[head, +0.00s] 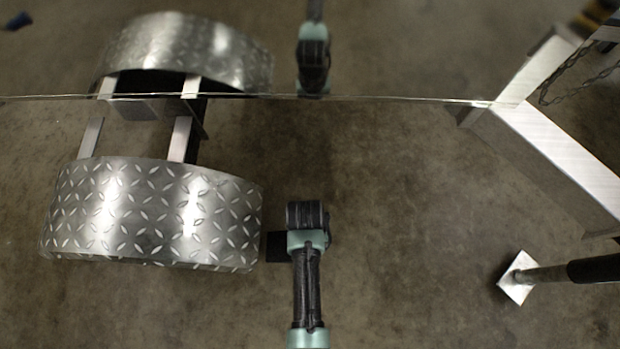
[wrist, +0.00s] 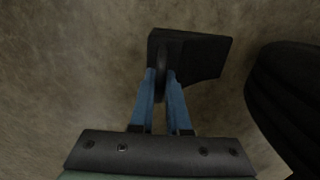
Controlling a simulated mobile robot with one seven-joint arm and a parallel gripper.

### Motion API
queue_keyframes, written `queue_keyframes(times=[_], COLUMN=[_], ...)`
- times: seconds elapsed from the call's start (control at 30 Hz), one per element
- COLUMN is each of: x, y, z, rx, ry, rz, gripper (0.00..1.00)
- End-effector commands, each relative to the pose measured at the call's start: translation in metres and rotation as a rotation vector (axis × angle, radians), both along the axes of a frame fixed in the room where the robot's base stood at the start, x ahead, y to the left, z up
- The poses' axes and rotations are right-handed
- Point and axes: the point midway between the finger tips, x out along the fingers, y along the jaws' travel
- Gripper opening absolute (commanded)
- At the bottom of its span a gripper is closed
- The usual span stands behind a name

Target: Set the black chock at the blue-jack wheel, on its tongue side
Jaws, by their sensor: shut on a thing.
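The black chock (wrist: 200,52) is a dark wedge block in the wrist view. My gripper (wrist: 162,76) has its two blue fingers shut on a thin upright part of it. A black ribbed tyre (wrist: 290,95) stands to the right of the chock, with a narrow strip of floor showing between them. In the head view the wheel is hidden under a diamond-plate fender (head: 150,215). My arm comes down just right of that fender, on the side of the tongue (head: 565,160). A dark block beside my wrist there is partly hidden; I cannot tell if it is chock or gripper.
A jack with a pale square foot (head: 518,278) and dark tube stands at the right. No blue shows on its visible part. Another fender (head: 190,45) and a chain (head: 580,70) show beyond a thin bright line. Open concrete floor (head: 410,220) lies between my arm and the jack.

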Motion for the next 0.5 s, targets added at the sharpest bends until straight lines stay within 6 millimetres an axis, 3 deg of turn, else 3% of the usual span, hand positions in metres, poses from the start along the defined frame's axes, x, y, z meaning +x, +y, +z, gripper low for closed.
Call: queue_keyframes(times=[0.03,0.5], x=[0.002,0.002], y=[0.000,0.000], z=[-0.011,-0.051], rx=[0.000,0.000], ry=[-0.003,-0.004], rz=[0.000,0.000], gripper=[0.00,0.00])
